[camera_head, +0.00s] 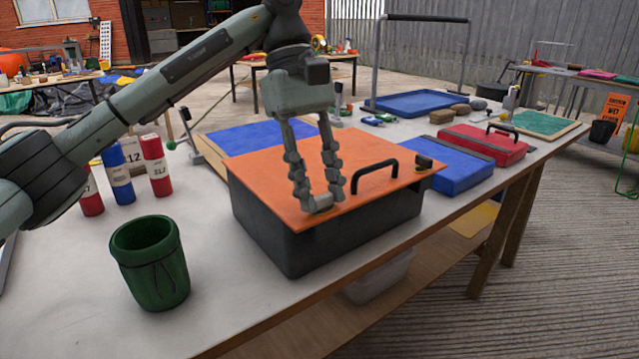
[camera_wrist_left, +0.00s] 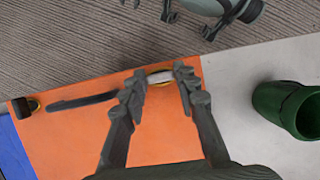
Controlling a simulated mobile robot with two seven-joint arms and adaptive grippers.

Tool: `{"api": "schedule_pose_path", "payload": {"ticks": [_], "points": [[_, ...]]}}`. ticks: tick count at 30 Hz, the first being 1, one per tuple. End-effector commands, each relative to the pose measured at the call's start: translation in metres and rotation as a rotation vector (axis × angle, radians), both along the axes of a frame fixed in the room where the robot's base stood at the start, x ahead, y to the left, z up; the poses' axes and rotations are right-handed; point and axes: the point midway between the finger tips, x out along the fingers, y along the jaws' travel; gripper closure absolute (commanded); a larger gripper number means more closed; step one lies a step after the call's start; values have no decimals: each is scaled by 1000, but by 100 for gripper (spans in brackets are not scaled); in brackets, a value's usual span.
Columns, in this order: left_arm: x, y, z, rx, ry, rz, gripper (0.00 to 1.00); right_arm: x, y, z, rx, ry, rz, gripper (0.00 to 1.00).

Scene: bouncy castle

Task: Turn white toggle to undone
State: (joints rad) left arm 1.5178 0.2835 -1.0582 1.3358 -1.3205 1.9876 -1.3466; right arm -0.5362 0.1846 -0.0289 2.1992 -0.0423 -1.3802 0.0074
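An orange lid (camera_head: 270,175) with a black handle (camera_head: 375,176) covers a dark grey box (camera_head: 300,245); the lid also fills much of the left wrist view (camera_wrist_left: 75,145). At its front left edge a round brass-coloured fitting (camera_wrist_left: 158,77) shows between my fingertips. The white toggle there is mostly hidden by the fingers, and its turn cannot be told. My left gripper (camera_head: 321,203) points down at this fitting, its fingertips apart on either side. Contact is unclear. A dark toggle (camera_head: 424,162) sits at the lid's other front corner. My right gripper (camera_wrist_left: 195,20) shows partly at the wrist view's top edge.
A green cup (camera_head: 150,265) stands left of the box. Red and blue cylinders (camera_head: 118,175) stand behind it. A blue case (camera_head: 450,170) and a red case (camera_head: 485,145) lie to the right. The white tabletop (camera_head: 225,290) is clear in front of the box's left side.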

Motion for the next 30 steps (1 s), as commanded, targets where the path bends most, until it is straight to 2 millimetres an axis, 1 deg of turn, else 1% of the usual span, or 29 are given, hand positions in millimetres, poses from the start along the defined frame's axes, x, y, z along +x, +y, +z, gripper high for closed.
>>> {"api": "schedule_pose_path", "payload": {"ticks": [1, 4, 5, 13, 16, 20, 24, 30], "points": [[0, 0, 0, 0, 0, -1, 64, 0, 0, 0, 0, 0, 0, 60], [0, 0, 0, 0, 0, 0, 51, 0, 0, 0, 0, 0, 0, 60], [0, 0, 0, 0, 0, 0, 50, 0, 0, 0, 0, 0, 0, 60], [0, 0, 1, 0, 0, 1, 50, 0, 1, 1, 1, -2, 0, 60], [3, 1, 7, 0, -1, 2, 50, 0, 1, 1, 1, -2, 0, 60], [9, 5, 26, -1, -3, 3, 50, 0, 0, 1, 0, -1, 0, 60], [19, 13, 56, 2, -6, 6, 50, 0, 0, 1, 0, -1, 0, 60], [31, 21, 91, 2, -5, 5, 50, 0, 0, 0, 0, 0, 0, 60]]}}
